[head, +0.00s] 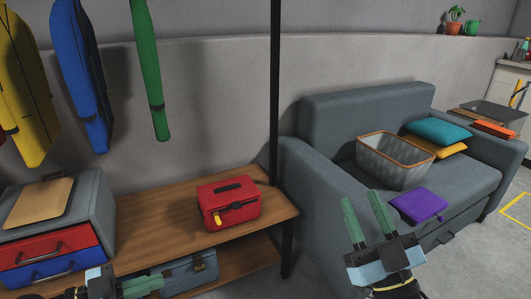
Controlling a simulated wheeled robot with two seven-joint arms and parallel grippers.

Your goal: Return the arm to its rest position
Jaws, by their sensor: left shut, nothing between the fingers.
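My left gripper (150,284) is low at the left in the head view, in front of the wooden bench. Its green fingers are together and point right, with nothing between them. My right gripper (364,205) is at the lower right, in front of the grey sofa. Its two green fingers point up and stand apart, with nothing seen between them. Most of both arms is outside the view.
A wooden bench (150,212) holds a red box (230,205) and a drawer unit (85,214); a blue-grey case (186,276) sits below. The sofa (343,108) holds a basket (392,166), cushions and a purple item (419,204). Coats hang above. A dark post (275,90) rises behind.

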